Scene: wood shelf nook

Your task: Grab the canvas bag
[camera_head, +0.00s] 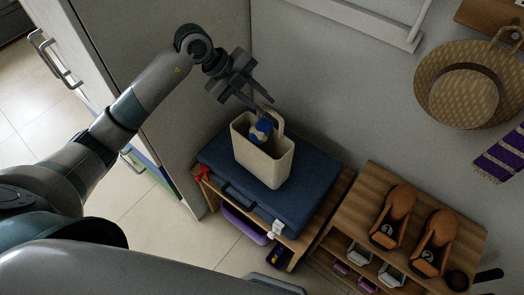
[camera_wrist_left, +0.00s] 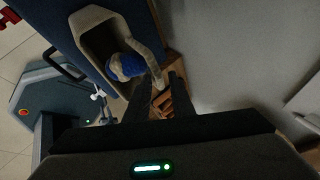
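The beige canvas bag (camera_head: 277,165) stands upright on a dark blue suitcase (camera_head: 217,159), with its handle loop up at its back right. A blue and white item (camera_head: 261,128) sits in its opening. My left gripper (camera_head: 261,103) is just above the bag's handle, fingers pointing down. In the left wrist view the bag (camera_wrist_left: 92,22) is at upper left, and the handle's curve reaches toward the gap between the two spread fingers (camera_wrist_left: 163,92). The gripper looks open, and I cannot tell whether a finger touches the handle. My right gripper is not in view.
The suitcase lies on a low wooden shelf (camera_head: 342,186) against the grey wall. A second wooden rack (camera_head: 375,175) with brown shoe-like items (camera_head: 399,203) stands to the right. A tall cabinet panel is close on the left. A straw hat (camera_head: 465,97) hangs on the wall.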

